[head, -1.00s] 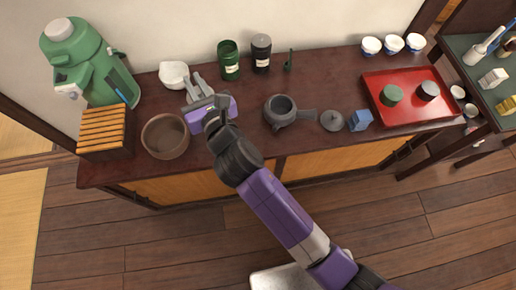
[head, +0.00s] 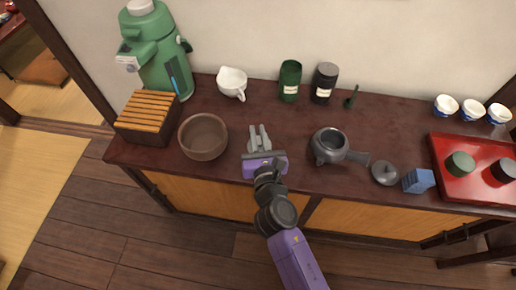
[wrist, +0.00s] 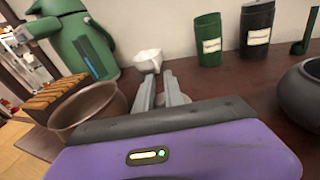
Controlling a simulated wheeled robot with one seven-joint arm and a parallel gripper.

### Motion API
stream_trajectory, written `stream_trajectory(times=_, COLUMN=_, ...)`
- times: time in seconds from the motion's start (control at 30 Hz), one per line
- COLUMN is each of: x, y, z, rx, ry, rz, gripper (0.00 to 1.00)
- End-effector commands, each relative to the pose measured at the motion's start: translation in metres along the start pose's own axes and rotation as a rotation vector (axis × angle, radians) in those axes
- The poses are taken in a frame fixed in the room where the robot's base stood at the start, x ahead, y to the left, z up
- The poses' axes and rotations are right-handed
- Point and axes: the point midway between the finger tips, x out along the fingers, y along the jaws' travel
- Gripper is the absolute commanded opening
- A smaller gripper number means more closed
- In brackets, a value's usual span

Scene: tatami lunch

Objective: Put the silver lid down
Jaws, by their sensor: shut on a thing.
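My gripper (head: 259,130) is over the dark wooden counter, between the brown bowl (head: 203,137) and the grey teapot (head: 330,146). Its two grey fingers point toward the wall and are shut with a narrow gap between them. The silver lid between them hardly shows in either view, so its tilt and height above the counter cannot be told. In the wrist view the fingers (wrist: 165,88) stand right of the bowl (wrist: 90,108), with the white pouring cup (wrist: 148,61) beyond their tips. A dark grey lid with a knob (head: 385,173) lies right of the teapot.
A green flask (head: 152,50) and a slatted wooden box (head: 147,117) stand at the left. Green (head: 289,82) and black (head: 325,83) canisters stand at the back. A blue block (head: 418,181) and a red tray (head: 470,190) are at the right.

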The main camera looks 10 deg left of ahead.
Motion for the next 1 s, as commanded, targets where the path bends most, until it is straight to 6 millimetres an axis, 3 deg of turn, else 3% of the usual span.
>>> stream_trajectory(times=0.17, x=0.001, y=0.000, z=-0.009, rx=0.000, ry=0.000, rz=0.000, gripper=0.00)
stream_trajectory(times=0.5, x=0.005, y=-0.003, z=-0.048, rx=0.000, ry=0.000, rz=0.000, gripper=0.00)
stream_trajectory(times=1.0, x=0.005, y=-0.004, z=-0.054, rx=0.000, ry=0.000, rz=0.000, gripper=0.00)
